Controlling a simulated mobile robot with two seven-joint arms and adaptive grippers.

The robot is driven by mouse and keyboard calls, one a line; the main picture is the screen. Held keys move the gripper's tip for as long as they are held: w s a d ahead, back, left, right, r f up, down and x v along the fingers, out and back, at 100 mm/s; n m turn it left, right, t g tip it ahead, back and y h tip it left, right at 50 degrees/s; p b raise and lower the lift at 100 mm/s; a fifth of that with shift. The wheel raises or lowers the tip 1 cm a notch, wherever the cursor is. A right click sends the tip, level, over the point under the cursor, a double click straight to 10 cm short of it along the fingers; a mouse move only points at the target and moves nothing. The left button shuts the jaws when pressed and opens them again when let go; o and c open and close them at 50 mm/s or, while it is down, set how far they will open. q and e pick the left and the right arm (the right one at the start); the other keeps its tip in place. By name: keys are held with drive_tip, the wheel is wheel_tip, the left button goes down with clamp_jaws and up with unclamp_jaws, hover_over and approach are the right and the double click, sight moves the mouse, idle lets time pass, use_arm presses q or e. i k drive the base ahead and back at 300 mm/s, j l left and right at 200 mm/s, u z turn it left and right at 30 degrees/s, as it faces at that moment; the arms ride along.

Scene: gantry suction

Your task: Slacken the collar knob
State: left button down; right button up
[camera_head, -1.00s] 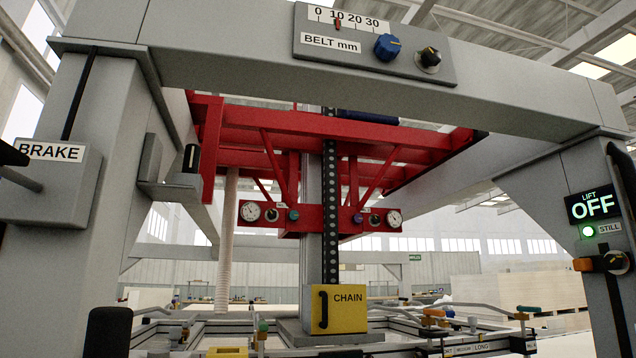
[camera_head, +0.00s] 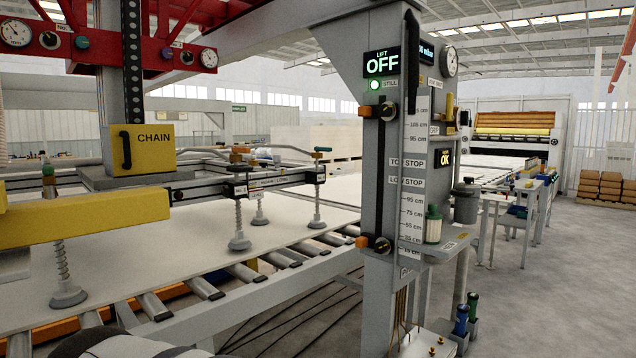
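A grey post (camera_head: 352,180) stands right of centre in the head view, with a dark vertical rail and a centimetre scale. An upper black knob with an orange end (camera_head: 380,109) sits on the rail, and a similar lower knob (camera_head: 374,243) sits near its bottom. Labels TOP STOP (camera_head: 407,163) and LOW STOP (camera_head: 406,181) are on the scale. No label reading collar is legible, so I cannot tell which knob is the collar knob. Neither of my grippers shows.
A LIFT display (camera_head: 382,62) reads OFF above a lit green lamp (camera_head: 375,85). Left are the yellow CHAIN box (camera_head: 145,149), suction cups (camera_head: 238,243) over a pale board (camera_head: 150,262), and rollers (camera_head: 204,288). A side shelf (camera_head: 440,250) holds containers. Open floor (camera_head: 560,290) lies right.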

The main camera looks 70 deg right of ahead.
sight(225, 189)
drive_tip(key=z, duration=1.85)
